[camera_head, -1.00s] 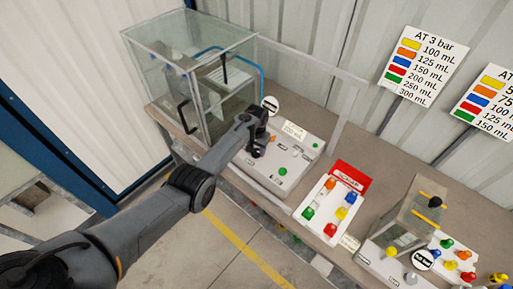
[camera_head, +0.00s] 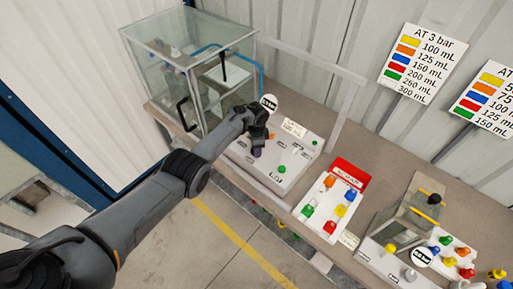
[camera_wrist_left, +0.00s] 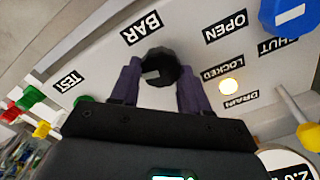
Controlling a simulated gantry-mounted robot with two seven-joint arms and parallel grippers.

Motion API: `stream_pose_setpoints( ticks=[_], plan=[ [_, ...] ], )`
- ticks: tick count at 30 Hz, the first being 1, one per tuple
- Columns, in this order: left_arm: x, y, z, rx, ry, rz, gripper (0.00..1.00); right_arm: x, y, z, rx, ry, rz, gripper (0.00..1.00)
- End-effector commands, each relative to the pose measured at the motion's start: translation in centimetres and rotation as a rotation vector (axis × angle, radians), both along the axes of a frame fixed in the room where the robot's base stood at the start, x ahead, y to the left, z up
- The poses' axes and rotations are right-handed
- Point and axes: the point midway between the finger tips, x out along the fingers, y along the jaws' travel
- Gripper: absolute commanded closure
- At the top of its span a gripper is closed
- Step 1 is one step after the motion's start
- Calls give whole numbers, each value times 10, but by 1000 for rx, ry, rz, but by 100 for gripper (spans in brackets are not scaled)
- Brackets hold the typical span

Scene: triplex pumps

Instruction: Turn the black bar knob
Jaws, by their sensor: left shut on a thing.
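The black bar knob (camera_wrist_left: 159,68) stands on the white panel below the BAR label in the left wrist view. My left gripper (camera_wrist_left: 158,76) is shut on it, with one dark finger on each side. In the head view my left gripper (camera_head: 257,150) points down at the white control panel (camera_head: 291,178) beside the glass tank. The knob is hidden by the gripper there. The knob's pale mark shows between the fingers. My right gripper is in neither view.
A blue knob (camera_wrist_left: 290,14) sits near the OPEN and SHUT labels, and a lit yellow lamp (camera_wrist_left: 229,87) is beside LOCKED. The glass tank (camera_head: 188,65) stands close behind my arm. A panel of coloured knobs (camera_head: 329,206) lies to the right.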

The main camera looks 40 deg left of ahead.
Motion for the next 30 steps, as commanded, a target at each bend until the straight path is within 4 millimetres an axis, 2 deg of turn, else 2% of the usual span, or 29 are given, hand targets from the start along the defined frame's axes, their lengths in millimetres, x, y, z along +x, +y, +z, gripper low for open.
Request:
stream_pose_setpoints(
  ticks=[30],
  plan=[
    [-3,-1,-2,0,-1,-967,85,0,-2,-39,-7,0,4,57]
  ],
)
